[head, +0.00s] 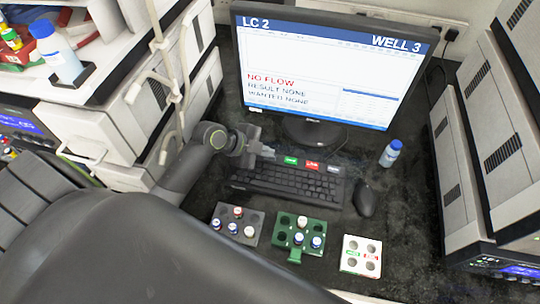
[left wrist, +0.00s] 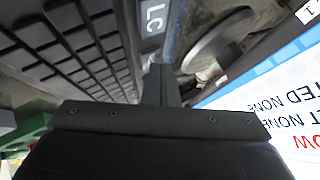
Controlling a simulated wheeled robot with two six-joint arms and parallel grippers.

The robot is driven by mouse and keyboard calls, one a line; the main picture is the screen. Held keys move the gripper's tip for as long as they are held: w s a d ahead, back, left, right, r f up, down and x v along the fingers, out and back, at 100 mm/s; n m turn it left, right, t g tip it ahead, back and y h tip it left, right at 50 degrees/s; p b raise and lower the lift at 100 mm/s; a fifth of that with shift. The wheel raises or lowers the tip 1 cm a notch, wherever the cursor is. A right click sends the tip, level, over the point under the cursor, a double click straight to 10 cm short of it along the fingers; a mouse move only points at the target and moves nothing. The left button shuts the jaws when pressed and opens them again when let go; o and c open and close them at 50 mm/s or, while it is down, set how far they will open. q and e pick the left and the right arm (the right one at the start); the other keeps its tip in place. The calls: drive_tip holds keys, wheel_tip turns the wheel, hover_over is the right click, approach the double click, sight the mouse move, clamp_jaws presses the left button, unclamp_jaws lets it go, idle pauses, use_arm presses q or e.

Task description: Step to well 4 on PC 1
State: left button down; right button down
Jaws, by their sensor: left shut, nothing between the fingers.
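The monitor (head: 330,62) reads "LC 2", "WELL 3", "NO FLOW", "RESULT NONE" and "WANTED NONE"; PC 1 is not named on it. A black keyboard (head: 285,186) lies in front of it, with a green key (head: 291,160), a red key (head: 312,165) and a pale key (head: 333,169) along its back edge. My left gripper (head: 268,152) is shut and empty at the keyboard's back left, left of the green key; contact cannot be told. In the left wrist view its fingers (left wrist: 161,85) are together beside the keyboard (left wrist: 65,45) and the screen (left wrist: 285,105). My right gripper is not in view.
A black mouse (head: 366,199) and a blue-capped bottle (head: 390,154) stand right of the keyboard. A grey rack (head: 253,238), a green rack (head: 282,218) and a white rack (head: 352,266) sit in front. Instruments flank both sides.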

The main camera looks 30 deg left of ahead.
sight(266, 158)
use_arm(q)
drive_tip(key=shift+f, duration=0.15)
idle(0.3)
drive_tip(key=shift+r+p, duration=0.6)
drive_tip(key=shift+r, duration=0.25)
wheel_tip(266, 158, up, 5)
drive_tip(key=p, duration=0.4)
drive_tip(key=shift+s, duration=0.1)
idle(0.6)
